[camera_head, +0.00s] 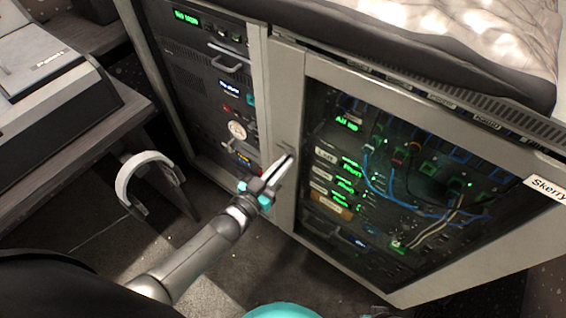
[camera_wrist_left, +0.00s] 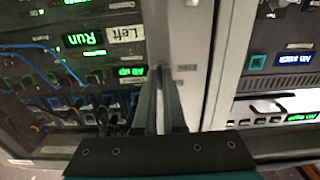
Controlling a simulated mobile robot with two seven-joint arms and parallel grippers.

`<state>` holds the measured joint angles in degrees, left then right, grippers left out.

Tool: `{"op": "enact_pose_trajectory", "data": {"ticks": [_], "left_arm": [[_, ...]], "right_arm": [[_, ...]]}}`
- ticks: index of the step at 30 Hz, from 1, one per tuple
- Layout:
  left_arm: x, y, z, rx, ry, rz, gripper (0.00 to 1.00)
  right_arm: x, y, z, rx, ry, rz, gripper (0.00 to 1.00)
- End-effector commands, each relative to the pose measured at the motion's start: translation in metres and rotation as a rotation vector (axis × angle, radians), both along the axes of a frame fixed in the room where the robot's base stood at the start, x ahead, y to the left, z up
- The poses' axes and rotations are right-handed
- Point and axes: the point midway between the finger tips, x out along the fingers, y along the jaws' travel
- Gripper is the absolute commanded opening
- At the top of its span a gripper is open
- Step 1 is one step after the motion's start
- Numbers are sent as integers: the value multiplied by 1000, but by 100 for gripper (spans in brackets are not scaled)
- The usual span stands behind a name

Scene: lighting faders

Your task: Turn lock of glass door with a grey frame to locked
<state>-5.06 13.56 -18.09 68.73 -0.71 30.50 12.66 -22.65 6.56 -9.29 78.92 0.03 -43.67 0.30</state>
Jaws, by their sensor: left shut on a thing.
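The glass door (camera_head: 385,185) with a grey frame is closed or nearly so on the right-hand rack in the head view. My left gripper (camera_head: 286,163) reaches up to the left upright of its frame (camera_head: 287,95). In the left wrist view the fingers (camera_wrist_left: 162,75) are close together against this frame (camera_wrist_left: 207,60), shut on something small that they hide. I take it to be the lock; its angle cannot be seen. A small label (camera_wrist_left: 187,68) sits on the frame just right of the fingers. My right gripper is not in view.
Another rack of devices (camera_head: 215,90) stands left of the door. White headphones (camera_head: 148,160) hang by a dark desk (camera_head: 60,150) at the left. A cushioned top with pale fabric (camera_head: 450,30) lies above the door. The floor (camera_head: 240,260) below is partly clear.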

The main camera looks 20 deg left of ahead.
Motion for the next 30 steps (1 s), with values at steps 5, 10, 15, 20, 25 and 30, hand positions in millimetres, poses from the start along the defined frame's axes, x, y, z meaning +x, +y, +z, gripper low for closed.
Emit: {"op": "enact_pose_trajectory", "data": {"ticks": [5,10,15,20,25,30], "left_arm": [[0,0,0,-4,0,1,0],[0,0,0,-4,0,1,14],[0,0,0,-2,1,0,33],[0,0,0,-1,0,0,38],[-1,0,0,-1,0,0,38],[-13,5,1,0,2,0,38]], "right_arm": [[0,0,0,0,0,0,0],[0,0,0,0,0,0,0],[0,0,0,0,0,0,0],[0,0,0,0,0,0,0],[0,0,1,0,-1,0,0],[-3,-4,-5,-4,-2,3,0]]}}
